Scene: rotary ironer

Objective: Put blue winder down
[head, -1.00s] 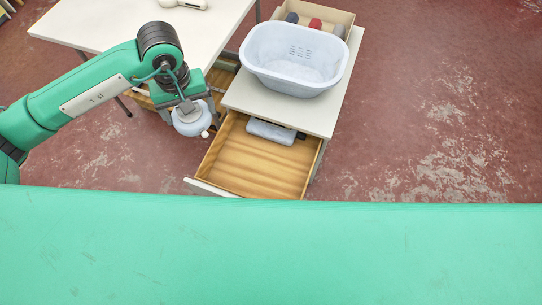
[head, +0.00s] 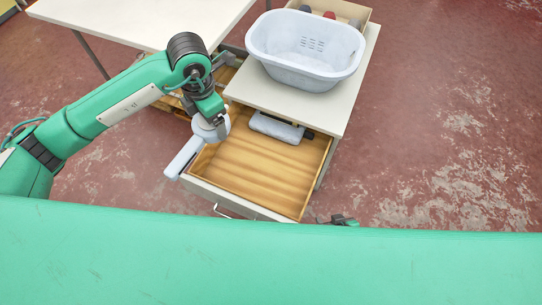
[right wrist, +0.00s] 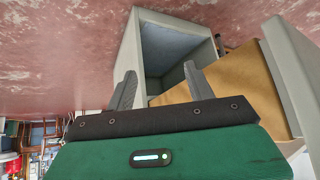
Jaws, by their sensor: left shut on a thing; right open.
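My left gripper (head: 213,122) is shut on a pale blue-white rounded thing, which I take to be the blue winder (head: 208,131). It is held at the left rim of the open wooden drawer (head: 250,175). The gripper hides part of it, and I cannot tell whether it touches the drawer. A pale bar (head: 183,158) lies just below it along the drawer's left side; I cannot tell whether it belongs to the winder. My right gripper (head: 345,220) shows at the green edge in the head view; in the right wrist view (right wrist: 160,88) it is open and empty.
A pale flat item (head: 276,128) with a dark end lies at the drawer's back. The drawer's front is clear. A pale blue tub (head: 306,72) stands on the cabinet top (head: 345,100), before an open box (head: 357,12). A white table (head: 130,20) is at upper left.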

